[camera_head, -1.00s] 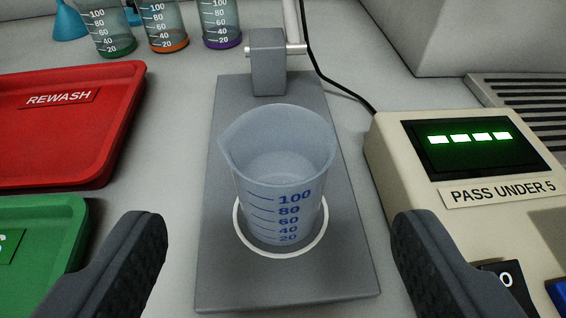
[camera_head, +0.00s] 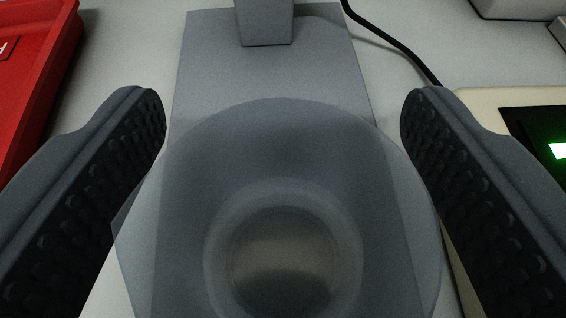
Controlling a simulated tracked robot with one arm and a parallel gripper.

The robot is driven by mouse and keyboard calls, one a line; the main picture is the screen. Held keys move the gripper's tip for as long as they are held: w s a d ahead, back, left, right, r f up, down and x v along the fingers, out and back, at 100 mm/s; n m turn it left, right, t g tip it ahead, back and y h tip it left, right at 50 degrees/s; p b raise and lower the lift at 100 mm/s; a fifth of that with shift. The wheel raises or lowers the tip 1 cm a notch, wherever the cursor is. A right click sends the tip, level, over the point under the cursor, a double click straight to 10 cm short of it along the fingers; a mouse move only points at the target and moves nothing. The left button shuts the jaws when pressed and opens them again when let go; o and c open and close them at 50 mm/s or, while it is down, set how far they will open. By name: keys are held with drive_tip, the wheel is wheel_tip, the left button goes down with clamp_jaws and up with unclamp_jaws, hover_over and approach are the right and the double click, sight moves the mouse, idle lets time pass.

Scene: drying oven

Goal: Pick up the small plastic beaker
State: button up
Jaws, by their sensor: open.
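The small plastic beaker (camera_head: 280,150) is translucent and stands upright, seen from above into its mouth. It fills the lower middle of the view, and its near side is cut off by the bottom edge. My gripper (camera_head: 283,110) is open, with one dark ridged finger on each side of the beaker. The beaker's rim reaches close to both fingers; I cannot tell whether they touch it. The grey plate (camera_head: 215,50) shows under and behind the beaker, and its white ring is not visible.
A grey upright block (camera_head: 264,22) stands on the plate behind the beaker. A black cable (camera_head: 395,45) runs to the right. A red tray (camera_head: 45,60) is at the left, and a beige meter (camera_head: 485,98) with a green display is at the right.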

drive_tip(key=c, duration=1.1)
drive_tip(key=shift+r, duration=0.25)
